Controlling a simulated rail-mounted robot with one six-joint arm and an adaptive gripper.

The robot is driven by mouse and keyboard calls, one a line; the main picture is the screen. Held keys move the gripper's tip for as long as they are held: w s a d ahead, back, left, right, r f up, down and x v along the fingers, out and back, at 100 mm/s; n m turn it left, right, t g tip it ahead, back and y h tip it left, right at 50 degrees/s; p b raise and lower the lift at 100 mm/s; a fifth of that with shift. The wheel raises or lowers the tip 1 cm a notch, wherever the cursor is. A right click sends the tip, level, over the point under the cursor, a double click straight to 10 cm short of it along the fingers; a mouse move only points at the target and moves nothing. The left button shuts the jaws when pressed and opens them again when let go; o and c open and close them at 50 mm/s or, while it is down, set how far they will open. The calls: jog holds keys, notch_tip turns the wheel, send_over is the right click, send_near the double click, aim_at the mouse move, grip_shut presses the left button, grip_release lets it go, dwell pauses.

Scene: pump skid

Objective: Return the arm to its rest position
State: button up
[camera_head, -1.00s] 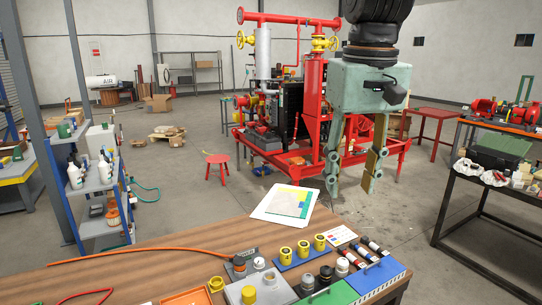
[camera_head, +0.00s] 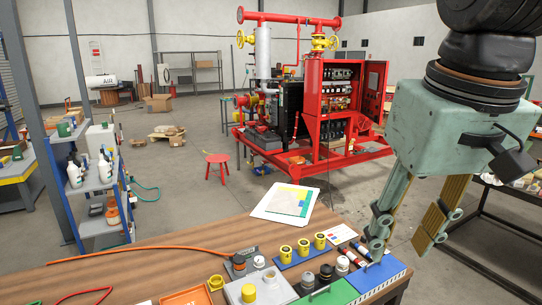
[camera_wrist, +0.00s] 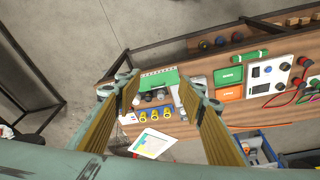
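My gripper (camera_head: 402,247) hangs at the right of the head view, pointing down, over or near the right end of the wooden workbench (camera_head: 150,268). Its two fingers are apart with nothing between them. In the wrist view my gripper (camera_wrist: 158,88) also shows open, with the bench and its parts visible far below between the fingers. My arm's wrist fills the upper right of the head view. The exact height of the fingertips above the bench is hard to tell.
The bench holds yellow-topped parts (camera_head: 302,246), a blue case (camera_head: 376,275), a green case (camera_head: 335,293) and a paper sheet (camera_head: 285,203). The red pump skid (camera_head: 300,165) stands behind. A dark table is partly hidden behind my gripper. Open floor lies left of the skid.

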jog(key=s+d+f+t, duration=0.1)
jog(key=s+f, duration=0.4)
jog(key=s, duration=0.5)
jog(key=shift+s+f+m, duration=0.35)
jog(key=shift+s+m, duration=0.05)
jog(key=shift+d+f+b, duration=0.1)
jog(key=shift+f+b, duration=0.05)
jog(key=shift+b, duration=0.25)
dwell(0.5)
notch_tip(320, 180, down, 9)
jog(key=b, duration=0.8)
jog(key=shift+r+b, duration=0.2)
jog(key=shift+b, duration=0.1)
jog(key=shift+f+b, duration=2.15)
jog(key=shift+b, duration=0.05)
jog(key=shift+c, duration=0.5)
